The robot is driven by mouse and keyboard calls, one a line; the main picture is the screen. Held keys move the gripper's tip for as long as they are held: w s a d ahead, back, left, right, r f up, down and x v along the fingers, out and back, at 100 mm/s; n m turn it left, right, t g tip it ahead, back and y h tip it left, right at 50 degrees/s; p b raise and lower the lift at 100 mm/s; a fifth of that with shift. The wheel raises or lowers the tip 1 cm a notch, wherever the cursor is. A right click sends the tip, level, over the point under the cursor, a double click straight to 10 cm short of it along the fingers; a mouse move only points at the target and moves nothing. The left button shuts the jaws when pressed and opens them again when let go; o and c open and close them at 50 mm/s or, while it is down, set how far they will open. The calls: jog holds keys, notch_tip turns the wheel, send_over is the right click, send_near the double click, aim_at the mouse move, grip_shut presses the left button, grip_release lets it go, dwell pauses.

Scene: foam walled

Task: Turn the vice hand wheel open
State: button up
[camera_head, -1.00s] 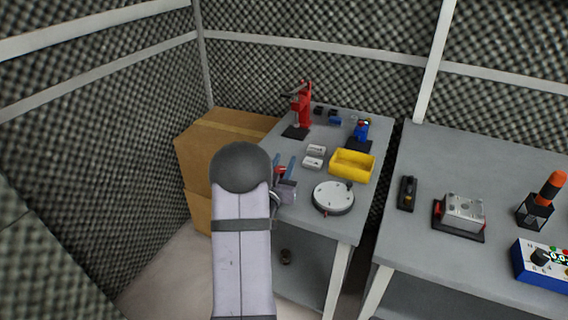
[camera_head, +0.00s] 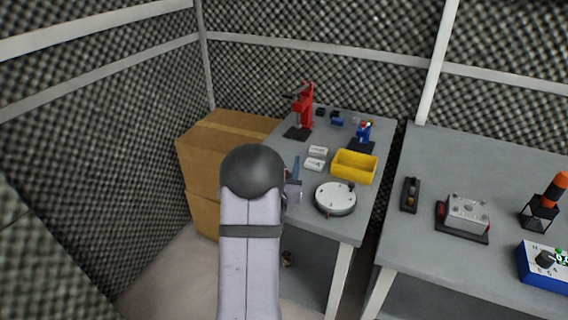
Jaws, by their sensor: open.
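I cannot clearly make out the vice or its hand wheel; my arm covers the left front part of the left table. My gripper (camera_head: 293,168) is just past the dark round joint of my arm, over the left part of that table. One blue finger shows, pointing away from the camera, above a small grey body. The other finger is hidden behind my arm. The gripper is open, and I see nothing held. Whether it touches anything there cannot be told.
The left table (camera_head: 327,225) carries a red press (camera_head: 304,106), a blue device (camera_head: 364,132), a yellow bin (camera_head: 354,167) and a round white-topped disc (camera_head: 335,197). Cardboard boxes (camera_head: 205,150) stand left of it. A second table (camera_head: 420,255) stands right, across a narrow gap.

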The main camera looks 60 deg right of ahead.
jog(key=shift+a, duration=0.1)
jog(key=shift+b+v, duration=0.6)
jog(key=shift+v, duration=3)
jog(key=shift+r, duration=0.15)
